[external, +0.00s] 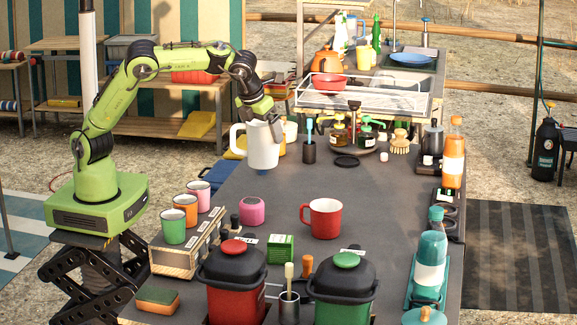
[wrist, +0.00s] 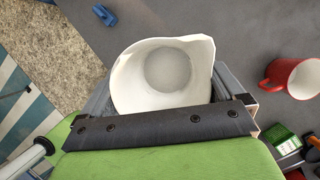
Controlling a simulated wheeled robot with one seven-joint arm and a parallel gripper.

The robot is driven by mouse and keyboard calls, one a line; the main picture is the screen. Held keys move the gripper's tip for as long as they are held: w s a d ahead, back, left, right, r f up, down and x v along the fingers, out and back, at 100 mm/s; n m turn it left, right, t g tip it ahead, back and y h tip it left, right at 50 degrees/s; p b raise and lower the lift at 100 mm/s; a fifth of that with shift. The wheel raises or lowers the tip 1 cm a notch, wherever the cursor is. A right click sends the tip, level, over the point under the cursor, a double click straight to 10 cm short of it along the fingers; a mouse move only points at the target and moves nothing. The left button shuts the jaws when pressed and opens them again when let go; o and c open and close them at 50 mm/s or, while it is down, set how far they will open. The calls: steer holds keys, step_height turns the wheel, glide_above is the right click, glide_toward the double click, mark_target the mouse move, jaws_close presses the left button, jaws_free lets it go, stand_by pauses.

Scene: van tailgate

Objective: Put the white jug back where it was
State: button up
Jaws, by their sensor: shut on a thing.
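The white jug (external: 262,146) is upright in my gripper (external: 266,118), near the back left of the dark tabletop (external: 350,185) in the external view. It looks raised above the surface, though the exact height is hard to tell. In the wrist view the white jug (wrist: 163,72) is seen from above, open and empty, with its rim between the two fingers. My gripper (wrist: 160,95) is shut on it. The jug's handle points left in the external view.
A red mug (external: 322,218) and a pink cup (external: 252,211) stand in front of the jug. Bottles and a brush (external: 400,142) stand to its right, with a black ring (external: 346,162) nearby. A white wire rack (external: 365,92) is behind. The tabletop's middle right is clear.

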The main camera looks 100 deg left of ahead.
steer(key=w+a+f+n+g+p, duration=0.1)
steer(key=w+a+p, duration=0.15)
steer(key=p, duration=0.55)
steer(key=w+a+f+n+p, duration=0.1)
steer(key=w+p, duration=0.2)
steer(key=p, duration=0.5)
step_height(320, 180, down, 6)
steer(key=b, duration=0.6)
steer(key=shift+d+f, duration=0.15)
steer(key=shift+d, duration=0.15)
steer(key=shift+f+b, duration=0.45)
steer(key=shift+f, duration=0.15)
steer(key=o, duration=1.1)
steer(key=shift+c, duration=0.2)
